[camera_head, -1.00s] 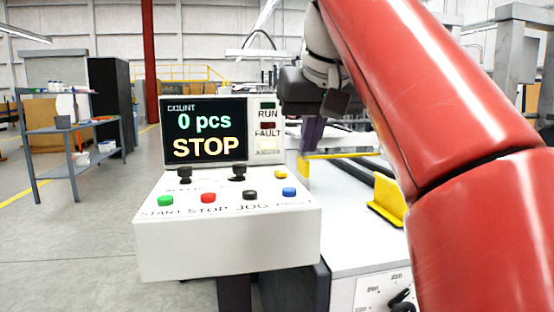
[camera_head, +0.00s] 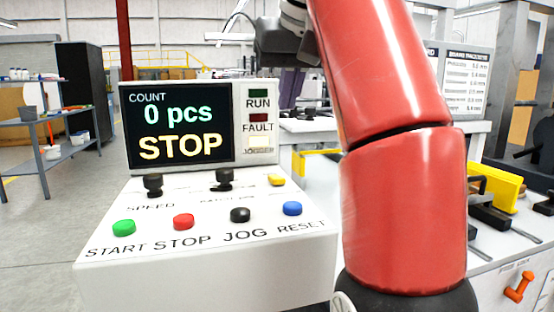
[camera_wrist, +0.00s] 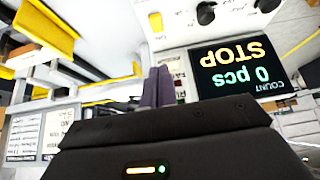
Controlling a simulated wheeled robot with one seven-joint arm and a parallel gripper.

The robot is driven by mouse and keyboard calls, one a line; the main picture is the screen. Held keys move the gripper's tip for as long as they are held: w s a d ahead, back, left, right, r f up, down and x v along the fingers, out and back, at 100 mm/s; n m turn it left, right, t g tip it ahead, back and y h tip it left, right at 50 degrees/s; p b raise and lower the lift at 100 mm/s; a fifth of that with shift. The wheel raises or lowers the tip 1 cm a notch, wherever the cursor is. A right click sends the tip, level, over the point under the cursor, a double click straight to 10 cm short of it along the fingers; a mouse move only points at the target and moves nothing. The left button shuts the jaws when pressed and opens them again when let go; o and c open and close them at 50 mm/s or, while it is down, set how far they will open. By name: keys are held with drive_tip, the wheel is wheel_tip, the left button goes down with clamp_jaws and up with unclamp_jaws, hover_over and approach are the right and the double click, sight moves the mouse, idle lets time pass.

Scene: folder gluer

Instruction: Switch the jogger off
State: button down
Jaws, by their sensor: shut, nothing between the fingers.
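The control panel (camera_head: 210,245) shows a display (camera_head: 180,122) reading "0 pcs" and "STOP". Right of the display, the lamp labelled JOGGER (camera_head: 258,143) is pale and looks lit. A yellow button (camera_head: 276,180) sits below it on the panel's sloped top; its label is too blurred to read. The yellow button also shows in the wrist view (camera_wrist: 156,21), where the display is upside down. My gripper (camera_head: 290,92) is behind and above the panel, apart from it, with shut, empty fingers. Its fingers also show in the wrist view (camera_wrist: 158,85).
Green START (camera_head: 123,227), red STOP (camera_head: 183,221), black JOG (camera_head: 240,214) and blue RESET (camera_head: 292,208) buttons line the front. Two black knobs (camera_head: 153,184) stand behind them. A white machine with yellow guides (camera_head: 497,186) is at right. Open floor lies left.

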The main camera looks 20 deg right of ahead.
drive_tip(key=shift+f, duration=0.1)
hover_over(276, 176)
drive_tip(key=s, duration=0.3)
drive_tip(key=f, duration=0.7)
drive_tip(key=shift+w+f, duration=0.15)
drive_tip(key=shift+w, duration=0.1)
wheel_tip(276, 176, down, 4)
drive_tip(key=shift+r+b, duration=0.1)
drive_tip(key=shift+b, duration=0.65)
drive_tip(key=shift+s+f, duration=0.1)
drive_tip(key=shift+f, duration=0.35)
